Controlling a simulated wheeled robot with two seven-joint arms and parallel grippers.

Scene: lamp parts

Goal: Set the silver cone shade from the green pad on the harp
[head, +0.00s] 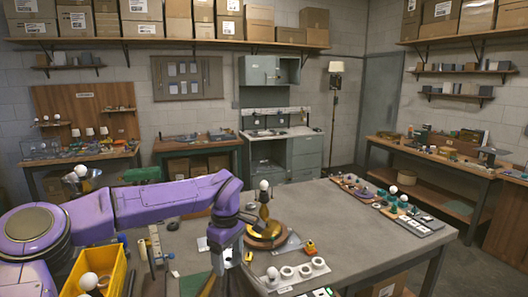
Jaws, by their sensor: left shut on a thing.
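A lamp with a round gold base (265,235), a brown stem and a white bulb (264,185) stands upright on the grey table. Any harp wire around the bulb is too fine to make out. My purple left arm comes in from the left and bends down just left of the lamp. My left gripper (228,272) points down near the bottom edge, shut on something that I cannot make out. A green patch (194,285), perhaps the green pad, lies left of it, partly cut off. I cannot make out the silver cone shade there. My right gripper is out of view.
A yellow bin (103,273) with a white bulb stands at the lower left. A white holder with rings (293,274) lies in front of the lamp. Trays of small parts (408,212) line the right edge. The table's back middle (315,200) is clear.

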